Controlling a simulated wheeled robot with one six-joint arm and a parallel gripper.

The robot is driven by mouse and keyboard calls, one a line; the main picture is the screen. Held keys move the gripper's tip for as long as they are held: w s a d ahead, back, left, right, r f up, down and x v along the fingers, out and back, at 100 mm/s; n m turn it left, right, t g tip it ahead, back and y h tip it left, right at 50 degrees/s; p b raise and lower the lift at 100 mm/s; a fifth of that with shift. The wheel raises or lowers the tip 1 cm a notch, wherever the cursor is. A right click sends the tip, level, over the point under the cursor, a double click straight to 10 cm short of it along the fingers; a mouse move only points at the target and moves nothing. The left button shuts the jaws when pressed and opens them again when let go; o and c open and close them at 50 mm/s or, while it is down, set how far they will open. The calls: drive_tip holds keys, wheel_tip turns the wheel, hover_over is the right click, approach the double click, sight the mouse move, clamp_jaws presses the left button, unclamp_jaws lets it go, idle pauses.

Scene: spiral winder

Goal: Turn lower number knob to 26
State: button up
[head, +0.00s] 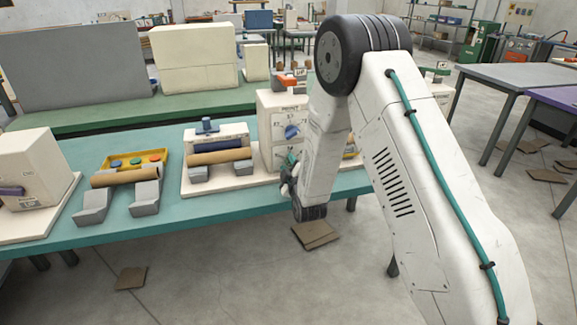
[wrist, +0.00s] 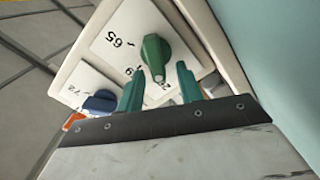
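The green knob (wrist: 155,52) sits on a white dial plate (wrist: 122,22) in the wrist view, marked 65 on one side. Other numbers near the knob are partly hidden by my fingers. My gripper (wrist: 159,72) is open, its two teal fingertips apart with the knob just beyond the gap between them. I cannot tell whether they touch it. In the head view my gripper (head: 290,168) is at the front of the cream dial box (head: 268,112), hiding the lower knob. A blue knob (head: 292,131) with numbers around it shows above.
The blue knob also shows in the wrist view (wrist: 100,101), close to one finger. On the teal table (head: 235,205), a cream unit with a cardboard roll (head: 215,156) stands left of the dial box. A yellow button panel (head: 150,158) and another roll stand farther left.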

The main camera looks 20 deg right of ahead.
drive_tip(key=s, duration=0.7)
drive_tip(key=shift+s, duration=0.35)
drive_tip(key=shift+w+r, duration=0.15)
drive_tip(key=shift+r, duration=0.15)
drive_tip(key=s+d+r+m+g, duration=0.2)
drive_tip(key=s+r+m+g, duration=0.55)
drive_tip(key=r, duration=0.55)
drive_tip(key=s+d+r+m+g, duration=0.1)
drive_tip(key=s+r+g, duration=0.1)
drive_tip(key=s, duration=0.9)
drive_tip(key=s+d+r+m+g, duration=0.1)
drive_tip(key=s+r+m+g, duration=0.1)
drive_tip(key=s, duration=0.9)
drive_tip(key=s+d+r+m+g, duration=0.1)
drive_tip(key=s+r+g, duration=0.3)
drive_tip(key=s, duration=0.7)
drive_tip(key=shift+s+r+m+g, duration=0.15)
drive_tip(key=shift+s+m+g, duration=0.25)
drive_tip(key=shift+g, duration=0.25)
